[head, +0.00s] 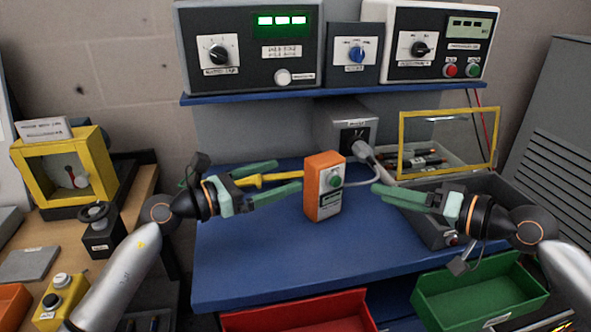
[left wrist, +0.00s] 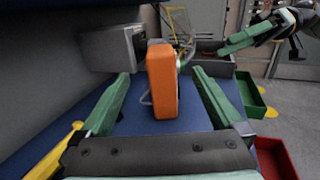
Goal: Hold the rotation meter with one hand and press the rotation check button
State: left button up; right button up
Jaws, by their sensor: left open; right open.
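The orange rotation meter (head: 324,187) stands upright on the blue bench top, with a green round button (head: 334,181) and a small display below it on its grey front. A grey cable runs from behind it to a grey box. My left gripper (head: 288,178) is open and empty just left of the meter, its fingers pointing at it. In the left wrist view the meter (left wrist: 162,80) shows ahead between the open fingers, apart from them. My right gripper (head: 382,186) is open to the right of the meter; it also shows in the left wrist view (left wrist: 225,47).
A yellow-handled tool (head: 262,179) lies behind my left gripper. A grey socket box (head: 345,124) stands at the back, below a blue shelf (head: 340,91) with instruments. A yellow-framed clear lid (head: 447,142) stands back right. Red (head: 300,318) and green bins (head: 480,290) sit in front.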

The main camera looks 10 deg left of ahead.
aim_at(325, 157)
pick_arm(q)
jog(key=x, duration=1.1)
jog(key=shift+w+d, duration=0.25)
jog(key=shift+d, duration=0.1)
jog(key=shift+c, duration=0.4)
grip_shut()
pick_arm(e)
grip_shut()
dwell(1.4)
